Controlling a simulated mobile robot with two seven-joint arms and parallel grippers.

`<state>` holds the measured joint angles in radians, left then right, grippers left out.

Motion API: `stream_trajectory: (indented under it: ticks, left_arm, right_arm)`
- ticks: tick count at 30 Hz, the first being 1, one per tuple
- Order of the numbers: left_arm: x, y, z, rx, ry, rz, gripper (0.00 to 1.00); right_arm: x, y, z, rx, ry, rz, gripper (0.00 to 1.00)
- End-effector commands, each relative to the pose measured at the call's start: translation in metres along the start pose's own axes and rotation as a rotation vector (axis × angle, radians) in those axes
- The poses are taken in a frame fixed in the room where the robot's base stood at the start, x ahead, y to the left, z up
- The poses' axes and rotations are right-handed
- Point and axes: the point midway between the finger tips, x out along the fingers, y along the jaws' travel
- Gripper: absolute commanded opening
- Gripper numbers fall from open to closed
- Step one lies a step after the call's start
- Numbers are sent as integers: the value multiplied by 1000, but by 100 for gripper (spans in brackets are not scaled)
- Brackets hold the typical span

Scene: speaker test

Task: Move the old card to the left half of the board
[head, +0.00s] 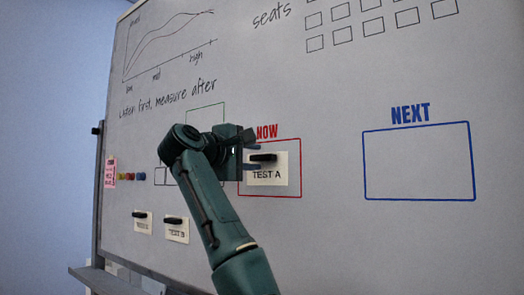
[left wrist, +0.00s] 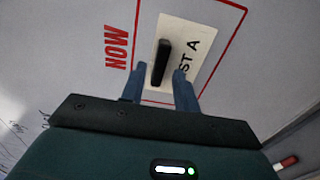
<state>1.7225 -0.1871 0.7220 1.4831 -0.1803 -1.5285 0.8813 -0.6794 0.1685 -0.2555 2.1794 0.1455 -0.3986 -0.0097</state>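A cream card reading "TEST A" (head: 267,176) is on the whiteboard (head: 330,230), inside the red NOW frame. It carries a black grip (head: 263,157). In the left wrist view the card (left wrist: 196,32) shows with its black grip (left wrist: 161,62) between the blue fingers of my left gripper (left wrist: 160,80). That gripper (head: 257,157) is open at the card's left side in the head view, with a gap beside each finger. Whether the fingertips touch the card is unclear. My right gripper is out of view.
Two small cards with black grips, one (head: 143,222) and another (head: 176,230), sit low on the board's left. Coloured magnets (head: 132,177) and a pink note (head: 110,172) are near the left edge. The blue NEXT frame (head: 418,198) is empty.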

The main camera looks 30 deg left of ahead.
Motion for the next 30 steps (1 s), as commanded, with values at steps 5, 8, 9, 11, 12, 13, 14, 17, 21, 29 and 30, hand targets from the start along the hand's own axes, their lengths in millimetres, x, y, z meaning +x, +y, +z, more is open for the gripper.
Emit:
stream_trajectory:
  ticks: [5, 8, 9, 11, 12, 13, 14, 17, 21, 29, 30]
  left_arm:
    - [16, 2, 0, 0, 1, -1, 31]
    - [20, 1, 0, 0, 1, -1, 31]
    - [20, 1, 0, 0, 1, 0, 31]
    - [21, 0, 0, 0, 1, 1, 31]
    - [21, 0, 0, 0, 1, 1, 31]
    - [21, 0, 0, 0, 1, 1, 31]
    - [21, 0, 0, 0, 1, 1, 31]
    - [21, 0, 0, 0, 1, 1, 31]
    - [20, 0, 0, 0, 1, 1, 26]
    - [20, 0, 0, 0, 1, 1, 15]
    - [20, 0, 0, 0, 1, 1, 13]
  right_arm:
    - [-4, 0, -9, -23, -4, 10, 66]
    - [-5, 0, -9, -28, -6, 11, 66]
    - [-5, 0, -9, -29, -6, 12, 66]
    - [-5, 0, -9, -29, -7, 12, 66]
    - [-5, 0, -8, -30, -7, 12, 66]
    - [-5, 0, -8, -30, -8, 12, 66]
    - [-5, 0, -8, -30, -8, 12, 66]
    - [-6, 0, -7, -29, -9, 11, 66]
    - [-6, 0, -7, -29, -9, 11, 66]
    - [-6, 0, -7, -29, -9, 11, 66]
    - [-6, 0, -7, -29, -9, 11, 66]
